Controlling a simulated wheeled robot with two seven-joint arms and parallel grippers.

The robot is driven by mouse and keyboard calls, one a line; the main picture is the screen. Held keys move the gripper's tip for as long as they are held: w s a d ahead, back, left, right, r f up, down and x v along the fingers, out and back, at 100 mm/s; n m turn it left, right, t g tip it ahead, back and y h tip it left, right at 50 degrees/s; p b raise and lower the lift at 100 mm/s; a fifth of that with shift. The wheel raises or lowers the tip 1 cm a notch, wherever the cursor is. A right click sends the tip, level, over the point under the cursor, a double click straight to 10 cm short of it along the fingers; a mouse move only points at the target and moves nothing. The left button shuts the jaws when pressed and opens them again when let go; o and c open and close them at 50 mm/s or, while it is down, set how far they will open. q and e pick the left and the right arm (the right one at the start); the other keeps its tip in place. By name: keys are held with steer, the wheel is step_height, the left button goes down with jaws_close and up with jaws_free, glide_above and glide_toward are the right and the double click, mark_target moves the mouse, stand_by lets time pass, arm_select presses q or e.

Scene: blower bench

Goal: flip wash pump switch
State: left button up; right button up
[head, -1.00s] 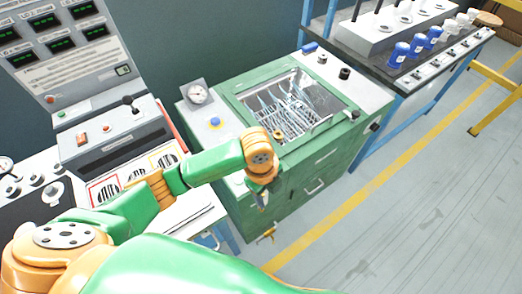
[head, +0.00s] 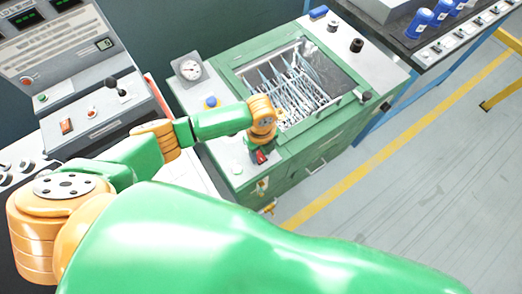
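A small red switch (head: 261,157) shows at the front left of the green wash machine (head: 310,152), just below my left wrist; I take it to be the wash pump switch. My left gripper (head: 260,140) hangs over the machine's front edge, right by the switch. Its fingers are small and partly hidden by the wrist, so I cannot tell if they are open or touch the switch. My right gripper is not in view.
The machine's basin (head: 333,117) holds several thin metal pieces behind my wrist. A round gauge (head: 190,69) and blue button (head: 211,102) are to the left. A grey console (head: 95,118) stands further left.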

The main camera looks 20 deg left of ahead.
arm_select(q)
steer(key=shift+s+r, duration=0.15)
steer(key=shift+s, duration=0.1)
jaws_close()
steer(key=shift+w+a+f+g+h+b, duration=0.2)
steer(key=shift+a+g+h+b, duration=0.05)
steer(key=shift+g+h+b, duration=0.3)
steer(key=shift+w+g+h+b, duration=0.1)
steer(key=shift+g+h+b, duration=0.15)
steer(key=shift+h+b, duration=0.1)
steer(key=shift+r+h, duration=0.1)
steer(key=shift+h, duration=0.2)
steer(key=shift+r, duration=0.2)
steer(key=shift+o, duration=1.1)
jaws_free()
steer(key=shift+o, duration=0.7)
